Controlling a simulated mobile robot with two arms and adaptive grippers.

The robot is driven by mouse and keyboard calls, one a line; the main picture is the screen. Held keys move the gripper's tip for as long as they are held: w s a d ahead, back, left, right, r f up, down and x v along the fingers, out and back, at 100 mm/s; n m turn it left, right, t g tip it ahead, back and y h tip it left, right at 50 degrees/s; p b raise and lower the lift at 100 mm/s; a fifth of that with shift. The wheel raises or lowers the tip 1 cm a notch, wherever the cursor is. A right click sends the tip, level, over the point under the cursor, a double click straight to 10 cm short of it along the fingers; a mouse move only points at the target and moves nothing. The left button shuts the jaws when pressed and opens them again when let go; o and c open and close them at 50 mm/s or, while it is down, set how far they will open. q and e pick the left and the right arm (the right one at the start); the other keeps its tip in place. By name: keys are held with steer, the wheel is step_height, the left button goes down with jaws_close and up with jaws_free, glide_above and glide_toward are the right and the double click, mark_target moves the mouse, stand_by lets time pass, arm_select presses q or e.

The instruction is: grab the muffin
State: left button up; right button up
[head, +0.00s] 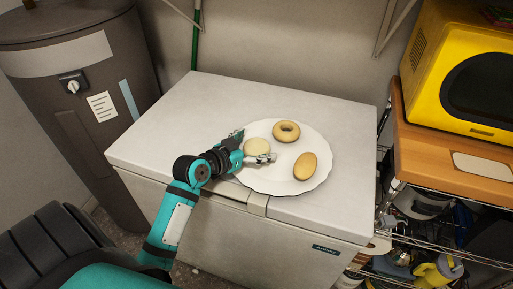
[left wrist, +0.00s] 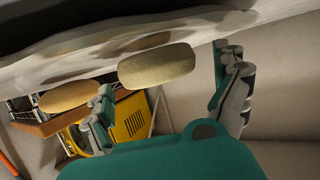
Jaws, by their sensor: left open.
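The muffin (head: 257,146), a pale, round, flat bun, lies on the left part of a white scalloped plate (head: 262,185). My left gripper (head: 255,146) is open at the plate's left side, with one finger on the muffin's far-left side and the other on its near side. In the left wrist view the muffin (left wrist: 157,65) appears between the spread fingers of the left gripper (left wrist: 163,72), toward their tips. Whether either finger touches it cannot be told. My right gripper is not in view.
A ring-shaped doughnut (head: 287,131) and an oval brown bun (head: 305,167) share the plate. The plate stands on a white chest freezer (head: 190,110) with free room at the left. A yellow microwave (head: 455,75) sits on a wooden-topped wire rack at right; a dark barrel-shaped tank (head: 75,85) stands left.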

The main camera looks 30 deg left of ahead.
arm_select(q)
steer(key=c, duration=1.2)
steer(key=shift+c, duration=0.2)
